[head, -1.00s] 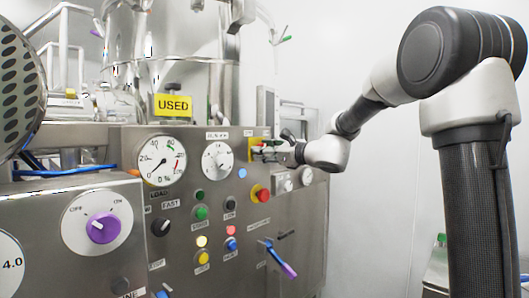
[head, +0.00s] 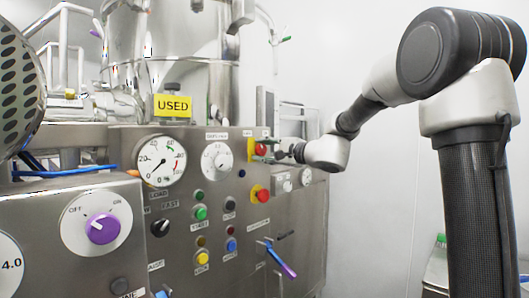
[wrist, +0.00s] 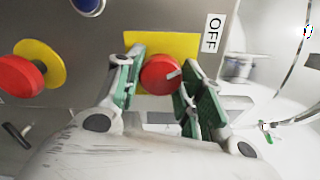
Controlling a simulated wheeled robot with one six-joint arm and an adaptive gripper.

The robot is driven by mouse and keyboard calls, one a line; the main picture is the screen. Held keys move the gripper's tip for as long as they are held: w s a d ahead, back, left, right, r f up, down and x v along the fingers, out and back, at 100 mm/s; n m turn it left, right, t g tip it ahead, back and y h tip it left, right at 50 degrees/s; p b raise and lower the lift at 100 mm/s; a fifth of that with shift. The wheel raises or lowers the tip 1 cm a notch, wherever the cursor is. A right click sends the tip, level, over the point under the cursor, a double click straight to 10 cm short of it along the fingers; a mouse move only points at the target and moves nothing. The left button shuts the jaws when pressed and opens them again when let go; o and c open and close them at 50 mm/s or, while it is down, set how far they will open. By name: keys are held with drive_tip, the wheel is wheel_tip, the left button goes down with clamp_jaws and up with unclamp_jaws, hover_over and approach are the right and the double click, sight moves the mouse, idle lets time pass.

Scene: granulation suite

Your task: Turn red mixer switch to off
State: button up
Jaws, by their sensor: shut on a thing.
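The red mixer switch (head: 261,150) is a red knob on a yellow plate at the upper right of the steel panel. The OFF label (wrist: 212,33) is to the right of the yellow plate. My gripper (head: 274,151) is shut on the red switch. In the head view the gripper covers part of the switch.
A red mushroom button (head: 262,195) on a yellow base is just below the switch; it also shows in the wrist view (wrist: 18,76). A purple knob (head: 103,228) is on the nearer panel. A purple-handled lever (head: 281,262) sticks out lower down. Free space lies right of the panel.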

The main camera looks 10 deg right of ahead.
drive_tip(key=shift+n, duration=1.4)
drive_tip(key=o, duration=1)
drive_tip(key=v, duration=1.2)
